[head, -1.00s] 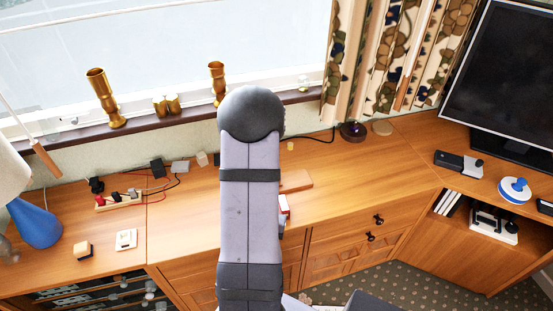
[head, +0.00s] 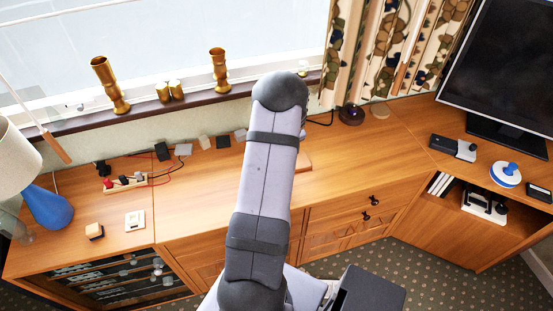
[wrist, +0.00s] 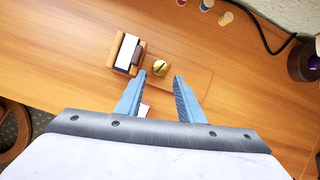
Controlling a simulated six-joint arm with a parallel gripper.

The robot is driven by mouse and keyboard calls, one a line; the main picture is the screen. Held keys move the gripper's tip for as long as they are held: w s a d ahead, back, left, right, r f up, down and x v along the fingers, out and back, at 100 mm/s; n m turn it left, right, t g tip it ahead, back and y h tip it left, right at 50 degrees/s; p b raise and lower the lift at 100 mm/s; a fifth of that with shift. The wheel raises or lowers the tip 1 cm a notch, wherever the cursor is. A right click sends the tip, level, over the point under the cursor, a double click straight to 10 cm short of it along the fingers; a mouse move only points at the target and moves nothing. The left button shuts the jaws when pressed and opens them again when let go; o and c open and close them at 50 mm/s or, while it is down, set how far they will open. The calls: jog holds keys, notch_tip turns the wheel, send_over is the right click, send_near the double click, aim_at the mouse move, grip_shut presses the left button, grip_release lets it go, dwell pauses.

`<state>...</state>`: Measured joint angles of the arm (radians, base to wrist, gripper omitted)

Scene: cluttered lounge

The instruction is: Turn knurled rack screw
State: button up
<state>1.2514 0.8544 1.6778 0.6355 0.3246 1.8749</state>
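A small brass-coloured round piece (wrist: 160,68) lies on the wooden cabinet top in the wrist view, beyond my fingertips. It may be the knurled screw, but its surface is too small to tell. My gripper (wrist: 160,80) has two blue fingers spread apart, with nothing between their tips. The brass piece sits ahead of the gap, apart from both fingers as far as I can see. In the head view my own arm hides the gripper and this piece. A dark equipment rack with several knobs (head: 118,276) stands inside the left cabinet; no single screw is clear there.
A wooden block with a white top (wrist: 126,52) lies left of the brass piece. Several small coloured pegs (wrist: 206,5) and a black cable lie beyond. A dark round base (wrist: 303,62) stands at right. A blue lamp (head: 47,208) and wired board (head: 125,183) are left.

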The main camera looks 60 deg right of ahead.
jog(key=shift+m, duration=1.1)
jog(key=shift+d+f, duration=0.1)
jog(key=shift+p+x, duration=0.65)
jog(key=shift+x, duration=2.95)
jog(key=c, duration=0.8)
